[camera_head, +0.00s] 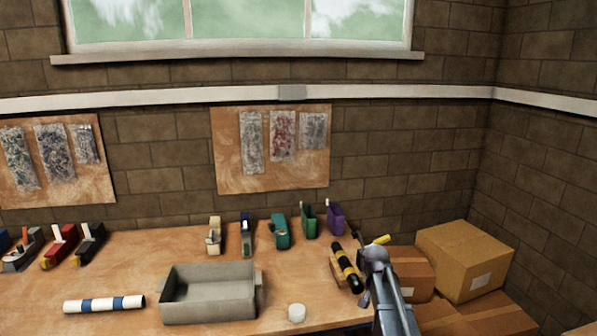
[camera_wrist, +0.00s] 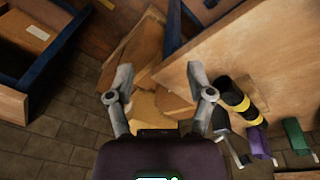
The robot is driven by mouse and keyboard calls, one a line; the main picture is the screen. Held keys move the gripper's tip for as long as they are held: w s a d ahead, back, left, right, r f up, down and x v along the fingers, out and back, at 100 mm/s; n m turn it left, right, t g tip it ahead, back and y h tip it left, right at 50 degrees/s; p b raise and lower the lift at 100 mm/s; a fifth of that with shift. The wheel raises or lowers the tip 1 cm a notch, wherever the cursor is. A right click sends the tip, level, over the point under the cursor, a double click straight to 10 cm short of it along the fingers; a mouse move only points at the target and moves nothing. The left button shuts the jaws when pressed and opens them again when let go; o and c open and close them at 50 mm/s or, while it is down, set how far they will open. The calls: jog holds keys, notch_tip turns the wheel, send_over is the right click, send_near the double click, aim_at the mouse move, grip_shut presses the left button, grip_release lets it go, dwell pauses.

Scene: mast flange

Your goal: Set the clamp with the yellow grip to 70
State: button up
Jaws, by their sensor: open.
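A small yellow grip (camera_head: 381,240) shows in the head view at the right end of the bench, close behind my gripper (camera_head: 372,262). The rest of that clamp is mostly hidden, and its setting cannot be read. In the wrist view my gripper (camera_wrist: 160,78) has its two fingers spread wide, with nothing between them. Below them lie cardboard boxes beyond the bench edge. I cannot pick out the yellow grip for certain in the wrist view.
A black-and-yellow striped cylinder (camera_head: 347,267) lies left of my gripper; the wrist view shows it too (camera_wrist: 239,100). Purple (camera_head: 336,218) and green (camera_head: 309,220) items stand behind. Cardboard boxes (camera_head: 465,258) are at right.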

jog(key=s+a+f+n+b, duration=0.1)
jog(key=s+a+f+n, duration=0.1)
jog(key=s, duration=0.8)
jog(key=s+a+f+n+y+b, duration=0.1)
jog(key=s+a+n, duration=0.3)
jog(key=s, duration=0.6)
jog(key=shift+a+f+n+y+b, duration=0.3)
jog(key=shift+a+f+b, duration=0.35)
jog(key=shift+a+b, duration=0.1)
